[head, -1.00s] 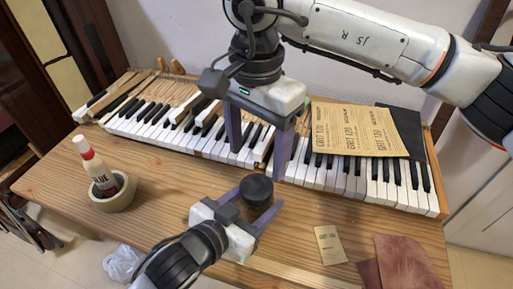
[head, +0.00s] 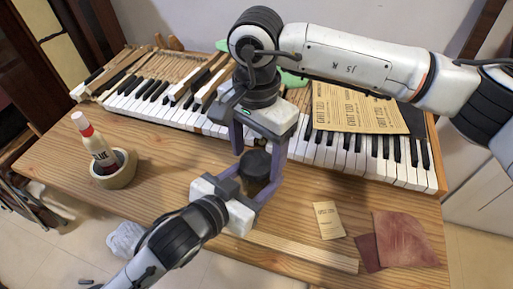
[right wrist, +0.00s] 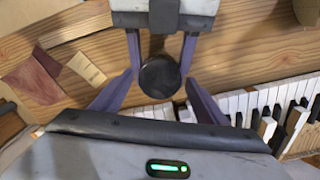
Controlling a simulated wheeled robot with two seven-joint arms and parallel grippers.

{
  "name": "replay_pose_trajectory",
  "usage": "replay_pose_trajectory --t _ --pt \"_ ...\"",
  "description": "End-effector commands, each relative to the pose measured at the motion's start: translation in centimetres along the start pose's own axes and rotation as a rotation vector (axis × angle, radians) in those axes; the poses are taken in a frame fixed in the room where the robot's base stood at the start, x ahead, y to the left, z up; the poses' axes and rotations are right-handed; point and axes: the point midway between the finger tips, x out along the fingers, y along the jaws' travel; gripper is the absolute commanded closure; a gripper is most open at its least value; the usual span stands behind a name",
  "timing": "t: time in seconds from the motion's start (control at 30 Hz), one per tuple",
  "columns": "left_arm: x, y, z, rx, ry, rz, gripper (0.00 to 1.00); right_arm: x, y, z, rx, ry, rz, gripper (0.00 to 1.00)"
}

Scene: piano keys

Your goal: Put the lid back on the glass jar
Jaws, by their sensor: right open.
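A dark round lid-like piece (head: 257,164) is near the front middle of the table. It also shows as a black disc in the right wrist view (right wrist: 160,77). My left gripper (head: 248,184) has one finger on each side of it. I cannot tell if those fingers press on it. My right gripper (head: 257,150) is open, pointing down from behind, with its fingers spread around the dark piece. No clear glass shows. Whether a jar is under the dark piece is hidden.
The piano keyboard (head: 340,153) lies behind the grippers, with printed sheets (head: 360,108) on it. A small card (head: 328,220), reddish sandpaper (head: 408,238) and a wooden strip (head: 300,250) lie at front right.

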Motion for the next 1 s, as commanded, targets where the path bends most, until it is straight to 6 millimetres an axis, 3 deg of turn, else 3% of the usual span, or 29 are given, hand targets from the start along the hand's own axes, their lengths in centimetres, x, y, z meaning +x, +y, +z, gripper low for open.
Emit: replay_pose_trajectory --t 0.13,0.37,0.57,0.67,1.0 --pt "0.00 0.01 -0.02 0.000 0.001 0.000 1.00 -0.01 0.01 -0.02 0.000 0.000 0.000 0.34" --pt "0.00 0.01 -0.02 0.000 0.001 0.000 1.00 -0.03 0.01 -0.03 0.000 0.000 0.000 0.73" --pt "0.00 0.01 -0.02 0.000 0.001 0.000 1.00 -0.03 0.01 -0.03 0.065 0.001 0.000 0.75" --pt "0.00 0.01 -0.02 0.000 0.001 0.000 1.00 -0.03 0.01 -0.03 0.221 0.001 0.000 0.75" --pt "0.00 0.01 -0.02 0.000 0.001 0.000 1.00 0.01 0.02 -0.02 0.980 0.000 0.000 0.75"
